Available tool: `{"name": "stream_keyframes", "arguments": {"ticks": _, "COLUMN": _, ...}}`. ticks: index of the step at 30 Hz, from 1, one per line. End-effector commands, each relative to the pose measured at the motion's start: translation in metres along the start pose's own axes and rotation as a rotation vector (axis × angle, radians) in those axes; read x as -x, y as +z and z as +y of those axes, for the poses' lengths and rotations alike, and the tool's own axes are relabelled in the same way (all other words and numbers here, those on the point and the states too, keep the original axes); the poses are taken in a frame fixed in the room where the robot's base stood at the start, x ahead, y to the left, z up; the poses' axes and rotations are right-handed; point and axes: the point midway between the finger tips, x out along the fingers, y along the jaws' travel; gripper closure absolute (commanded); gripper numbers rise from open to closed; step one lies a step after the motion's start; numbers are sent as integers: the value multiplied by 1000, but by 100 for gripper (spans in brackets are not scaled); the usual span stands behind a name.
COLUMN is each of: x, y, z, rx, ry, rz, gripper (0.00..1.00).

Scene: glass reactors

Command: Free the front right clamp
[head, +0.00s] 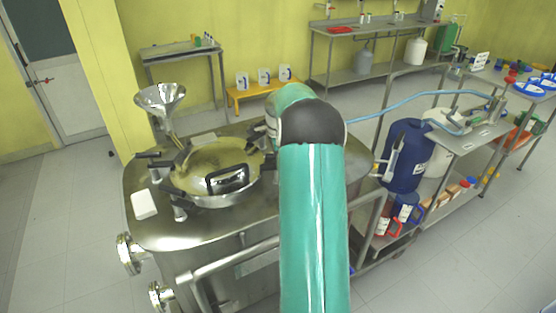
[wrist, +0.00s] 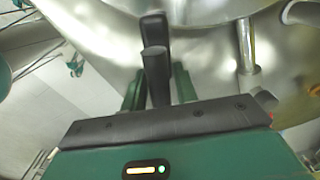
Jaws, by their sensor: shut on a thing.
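The steel reactor (head: 150,225) stands at the left of the head view. Its round lid (head: 205,160) is down and has a black handle (head: 227,179). Several black-handled clamps sit around the rim, one at the front left (head: 180,212). My arm covers the right side of the reactor top, so the front right clamp and my gripper are hidden there. In the wrist view, my gripper's green fingers (wrist: 158,92) stand on either side of a black clamp handle (wrist: 155,65) and are shut on it. The handle points up in that picture, against the shiny steel. The clamp's lower end is hidden.
A steel funnel (head: 161,97) rises at the reactor's back left. A white block (head: 143,204) lies on its top. A blue drum (head: 405,155) and a steel cart (head: 470,138) stand to the right. Clear floor (head: 65,215) lies to the left.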

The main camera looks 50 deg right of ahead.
Motion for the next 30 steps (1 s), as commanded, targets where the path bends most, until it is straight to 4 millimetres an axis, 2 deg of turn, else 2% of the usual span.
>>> {"name": "stream_keyframes", "arguments": {"ticks": 30, "x": 1, "y": 0, "z": 0, "rx": 951, "ry": -2, "rz": 1, "gripper": 95}}
